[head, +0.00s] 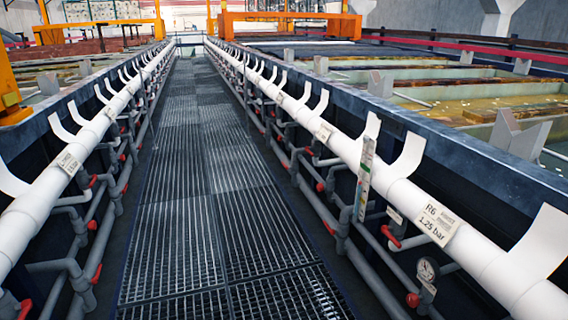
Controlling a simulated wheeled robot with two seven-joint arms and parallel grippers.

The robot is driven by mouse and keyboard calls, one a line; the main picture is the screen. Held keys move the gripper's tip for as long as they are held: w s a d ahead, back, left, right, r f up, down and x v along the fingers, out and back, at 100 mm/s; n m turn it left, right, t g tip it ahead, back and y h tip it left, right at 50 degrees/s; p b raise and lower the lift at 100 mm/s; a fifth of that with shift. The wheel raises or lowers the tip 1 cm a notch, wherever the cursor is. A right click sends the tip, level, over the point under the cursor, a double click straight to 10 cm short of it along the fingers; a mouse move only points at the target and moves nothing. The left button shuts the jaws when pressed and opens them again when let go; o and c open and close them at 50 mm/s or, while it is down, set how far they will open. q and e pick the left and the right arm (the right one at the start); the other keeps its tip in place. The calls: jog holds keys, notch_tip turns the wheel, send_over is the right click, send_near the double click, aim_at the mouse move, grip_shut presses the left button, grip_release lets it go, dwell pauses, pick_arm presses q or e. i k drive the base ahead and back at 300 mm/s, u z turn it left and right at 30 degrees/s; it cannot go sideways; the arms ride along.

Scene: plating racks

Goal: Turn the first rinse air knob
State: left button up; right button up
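Several red knobs and handles sit on the grey pipes along both sides of a walkway. On the right, a red round knob (412,300) is beside a round pressure gauge (427,270), below a label (437,222) reading "R6" and "1.25 bar". A red lever handle (390,236) is a little above and left of the gauge. On the left, red handles (96,273) show on the lower pipes. I cannot tell which one is the first rinse air knob. Neither of my grippers is in view.
A grated walkway (195,200) runs clear down the middle. White pipes (340,143) line both sides, with tanks (470,100) behind them. A flow tube (365,178) stands upright at the right pipe. Orange gantries (290,20) stand far ahead.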

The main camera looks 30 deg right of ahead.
aim_at(413, 299)
jog(key=z, duration=0.8)
jog(key=i, duration=1.35)
jog(key=z, duration=1.7)
jog(key=i, duration=0.5)
jog(key=z, duration=0.35)
